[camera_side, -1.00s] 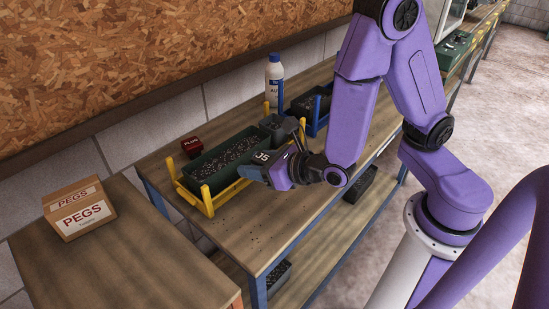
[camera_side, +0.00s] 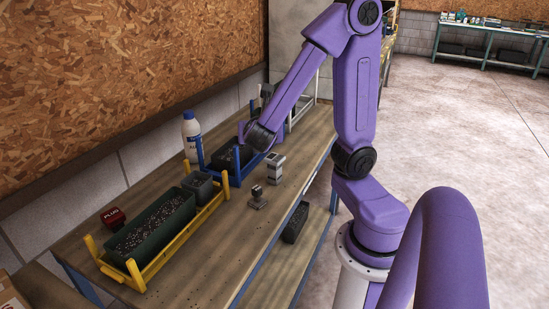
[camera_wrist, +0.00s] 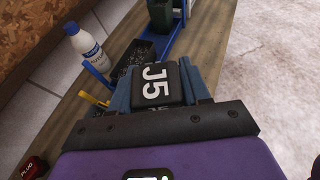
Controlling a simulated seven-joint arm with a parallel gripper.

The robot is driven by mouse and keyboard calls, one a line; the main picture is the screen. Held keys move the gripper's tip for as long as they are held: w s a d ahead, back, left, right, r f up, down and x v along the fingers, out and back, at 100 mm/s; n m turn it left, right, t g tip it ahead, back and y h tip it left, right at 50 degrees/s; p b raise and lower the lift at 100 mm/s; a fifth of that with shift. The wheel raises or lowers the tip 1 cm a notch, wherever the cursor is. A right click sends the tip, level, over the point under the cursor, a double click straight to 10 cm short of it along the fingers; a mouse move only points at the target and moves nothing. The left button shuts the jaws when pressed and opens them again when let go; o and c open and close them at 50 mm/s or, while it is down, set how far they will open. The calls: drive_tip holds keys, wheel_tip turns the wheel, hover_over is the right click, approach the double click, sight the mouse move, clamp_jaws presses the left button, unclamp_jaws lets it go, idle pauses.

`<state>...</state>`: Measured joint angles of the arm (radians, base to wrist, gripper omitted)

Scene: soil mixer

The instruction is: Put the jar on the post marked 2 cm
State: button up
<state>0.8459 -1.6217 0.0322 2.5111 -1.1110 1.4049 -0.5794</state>
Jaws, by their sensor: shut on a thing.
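The jar (camera_wrist: 157,84) has a dark top marked J5 in white. In the wrist view it sits between the blue-grey fingers of my gripper (camera_wrist: 160,76), which is shut on it. In the side view my wrist (camera_side: 262,137) is above the blue rack, and the fingers and jar are hidden or cannot be made out. A short grey post (camera_side: 257,199) stands on the bench, with a taller grey post (camera_side: 274,169) behind it. Both are in front of my wrist in the side view. No height marking is readable on either. Neither post can be made out in the wrist view.
A yellow rack (camera_side: 174,252) holds a long green trough (camera_side: 152,226) of dark soil and a grey cup. A blue rack (camera_side: 237,177) with a dark bin is behind. A white bottle (camera_side: 191,138) and red box (camera_side: 113,216) stand by the wall. The front bench strip is mostly clear.

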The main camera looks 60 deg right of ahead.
drive_tip(key=s+d+m+g+h, duration=0.2)
drive_tip(key=s+d+m+g, duration=0.35)
drive_tip(key=s, duration=0.35)
hover_over(277, 154)
drive_tip(key=shift+g, duration=0.35)
drive_tip(key=f, duration=0.8)
drive_tip(key=shift+s+a+f, duration=0.25)
drive_tip(key=shift+f, duration=0.05)
drive_tip(key=shift+w+d+f, duration=0.15)
drive_tip(key=shift+w+f, duration=0.05)
drive_tip(key=shift+f, duration=1.6)
drive_tip(key=shift+f, duration=0.2)
drive_tip(key=o, duration=1.1)
drive_tip(key=shift+c, duration=0.2)
drive_tip(key=shift+r, duration=0.1)
